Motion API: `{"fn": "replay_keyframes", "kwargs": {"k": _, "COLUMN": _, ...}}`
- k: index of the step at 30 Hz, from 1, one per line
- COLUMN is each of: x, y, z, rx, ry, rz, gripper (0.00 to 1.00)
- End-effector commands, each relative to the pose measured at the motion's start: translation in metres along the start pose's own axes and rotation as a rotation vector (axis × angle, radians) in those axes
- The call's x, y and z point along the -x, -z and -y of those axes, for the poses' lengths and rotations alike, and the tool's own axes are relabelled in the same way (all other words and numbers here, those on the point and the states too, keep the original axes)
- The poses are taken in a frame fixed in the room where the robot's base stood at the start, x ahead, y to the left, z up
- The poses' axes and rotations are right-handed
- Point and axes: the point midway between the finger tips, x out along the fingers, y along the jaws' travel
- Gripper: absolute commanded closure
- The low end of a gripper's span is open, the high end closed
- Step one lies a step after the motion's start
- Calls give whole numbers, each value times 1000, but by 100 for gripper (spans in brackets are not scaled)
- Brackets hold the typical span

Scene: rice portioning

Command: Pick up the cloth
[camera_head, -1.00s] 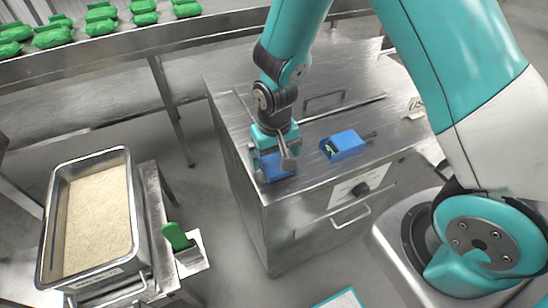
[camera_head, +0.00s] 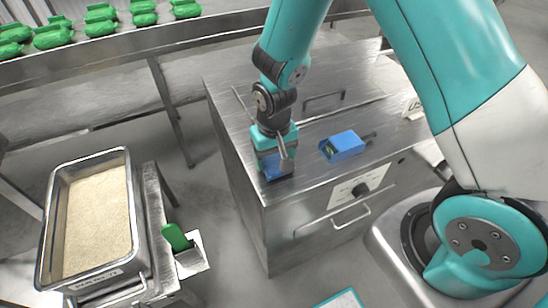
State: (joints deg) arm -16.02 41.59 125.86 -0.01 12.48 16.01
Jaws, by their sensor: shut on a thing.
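The blue cloth (camera_head: 279,170) lies on the steel cabinet top near its front left corner. My gripper (camera_head: 272,166) points down over it and is shut on it. The fingers and part of the cloth hide each other, so the exact hold is hard to see. The cloth appears at or just above the cabinet top; I cannot tell whether it is clear of it.
A blue box (camera_head: 344,145) sits on the steel cabinet (camera_head: 235,105) right of my gripper. A steel pan of rice (camera_head: 49,235) stands at left, with a green-handled tool (camera_head: 177,238) beside it.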

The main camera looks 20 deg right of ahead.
Motion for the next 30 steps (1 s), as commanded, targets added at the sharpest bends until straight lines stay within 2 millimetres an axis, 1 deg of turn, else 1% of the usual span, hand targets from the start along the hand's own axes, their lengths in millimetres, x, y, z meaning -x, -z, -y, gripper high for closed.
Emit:
{"fn": "replay_keyframes", "kwargs": {"k": 5, "x": 30, "y": 1, "z": 0, "rx": 0, "ry": 2, "rz": -7, "gripper": 53}}
{"fn": "replay_keyframes", "kwargs": {"k": 12, "x": 105, "y": 1, "z": 0, "rx": 0, "ry": 3, "rz": -9, "gripper": 53}}
{"fn": "replay_keyframes", "kwargs": {"k": 15, "x": 133, "y": 1, "z": 0, "rx": 0, "ry": 2, "rz": -8, "gripper": 53}}
{"fn": "replay_keyframes", "kwargs": {"k": 18, "x": 156, "y": 1, "z": 0, "rx": 0, "ry": 1, "rz": -5, "gripper": 53}}
{"fn": "replay_keyframes", "kwargs": {"k": 21, "x": 173, "y": 0, "z": 0, "rx": 0, "ry": 1, "rz": -4, "gripper": 53}}
{"fn": "replay_keyframes", "kwargs": {"k": 24, "x": 184, "y": 0, "z": 0, "rx": 0, "ry": 0, "rz": -2, "gripper": 53}}
{"fn": "replay_keyframes", "kwargs": {"k": 27, "x": 191, "y": 0, "z": 0, "rx": 0, "ry": 0, "rz": 0, "gripper": 53}}
{"fn": "replay_keyframes", "kwargs": {"k": 30, "x": 192, "y": 0, "z": 0, "rx": 0, "ry": 0, "rz": 1, "gripper": 53}}
